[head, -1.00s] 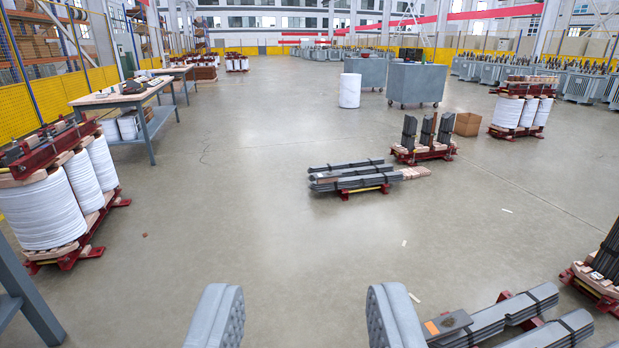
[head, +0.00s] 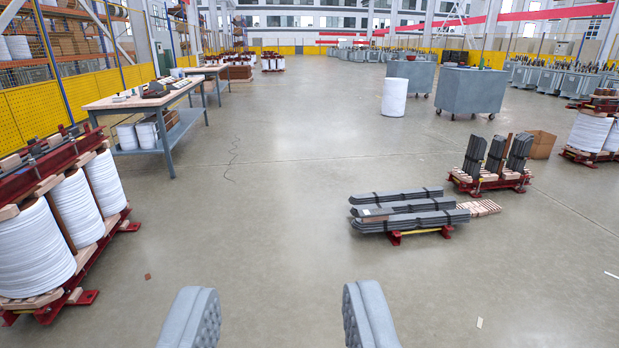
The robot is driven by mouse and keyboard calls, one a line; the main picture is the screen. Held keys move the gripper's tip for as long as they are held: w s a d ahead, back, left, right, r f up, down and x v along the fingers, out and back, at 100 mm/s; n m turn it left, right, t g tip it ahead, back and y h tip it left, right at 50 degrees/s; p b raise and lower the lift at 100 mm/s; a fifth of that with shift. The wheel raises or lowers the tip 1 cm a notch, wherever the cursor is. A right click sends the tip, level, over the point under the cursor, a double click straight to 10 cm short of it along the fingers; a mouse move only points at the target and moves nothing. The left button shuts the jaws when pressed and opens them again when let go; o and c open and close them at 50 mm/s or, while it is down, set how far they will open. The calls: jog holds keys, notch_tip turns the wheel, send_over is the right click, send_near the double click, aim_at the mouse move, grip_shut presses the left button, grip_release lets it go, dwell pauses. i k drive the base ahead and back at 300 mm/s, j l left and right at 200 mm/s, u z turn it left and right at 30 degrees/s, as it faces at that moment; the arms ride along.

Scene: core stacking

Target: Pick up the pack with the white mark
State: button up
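Several long dark grey packs (head: 408,207) lie side by side, strapped with dark bands, on a low red support (head: 397,238) on the floor right of centre. A small pale patch (head: 377,211) shows near the left end of the middle pack; it is too small to tell for certain as the white mark. My gripper (head: 278,292) is at the bottom of the view, its two grey padded fingers wide apart with only floor between them. It is open and empty, well short of the packs and to their left.
Upright dark packs on a red frame (head: 490,177) stand behind right, beside a cardboard box (head: 541,145). White coils on a red frame (head: 75,220) stand close at left. A workbench (head: 150,102) is behind them.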

aim_at(381, 211)
jog(key=i+j+z, duration=0.1)
jog(key=i, duration=0.75)
jog(key=i+j+z, duration=0.1)
jog(key=i, duration=0.75)
jog(key=i+l+z, duration=0.15)
jog(key=i+z, duration=0.2)
jog(key=i, duration=0.35)
jog(key=i+z, duration=0.35)
jog(key=i, duration=0.4)
jog(key=i+l+u, duration=0.25)
jog(key=i, duration=0.3)
jog(key=i+l+u, duration=0.25)
jog(key=i+l, duration=0.15)
jog(key=i, duration=0.1)
